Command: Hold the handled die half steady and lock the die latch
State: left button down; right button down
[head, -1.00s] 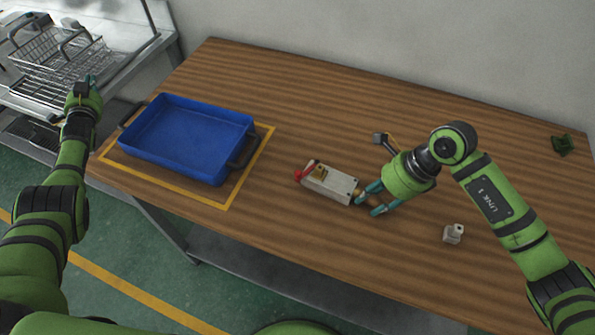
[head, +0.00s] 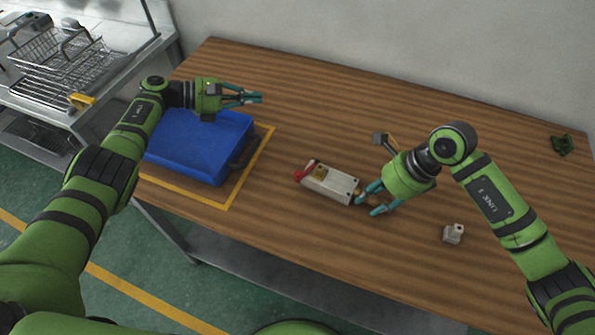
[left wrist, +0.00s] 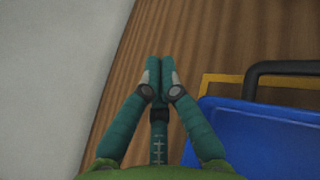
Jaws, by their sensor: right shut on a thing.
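The grey metal die (head: 330,185) lies flat on the wooden table, with a brass-coloured patch on top. Its red latch (head: 303,173) is at the left end, facing away from my right gripper; whether it is locked I cannot tell. My right gripper (head: 372,199) is shut on the die's handle at the right end, mostly hidden by the fingers. My left gripper (head: 259,98) is up over the tray's far right corner, apart from the die. Its fingers (left wrist: 159,65) are together and empty in the left wrist view, where the die does not show.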

pick_arm(q)
jog(key=s+d+f+m+g+y, duration=0.1)
jog(key=s+m+g, duration=0.1)
jog(key=m, duration=0.1)
jog(key=s+d+f+m+g+y, duration=0.1)
jog(key=s+f+m+g, duration=0.1)
jog(key=s+m, duration=0.1)
jog(key=s+d+f+m+g+y, duration=0.1)
jog(key=s+f+m+g, duration=0.1)
jog(key=s+m+g, duration=0.1)
jog(key=shift+s+m+y, duration=0.15)
jog(key=shift+m+y, duration=0.15)
jog(key=shift+m, duration=0.3)
pick_arm(e)
jog(key=shift+r, duration=0.1)
pick_arm(q)
jog(key=shift+s+a+f+m+g+y, duration=0.2)
jog(key=shift+s+m+g+y, duration=0.25)
jog(key=shift+m, duration=0.15)
jog(key=shift+s+d, duration=0.1)
jog(key=shift+d, duration=0.1)
jog(key=shift+s+d+f, duration=0.1)
jog(key=shift+s+d, duration=0.2)
jog(key=shift+d, duration=0.15)
jog(key=shift+s+d, duration=1.2)
jog(key=shift+d, duration=0.2)
jog(key=shift+s+d, duration=1.2)
jog(key=shift+d, duration=0.2)
jog(key=shift+s, duration=0.1)
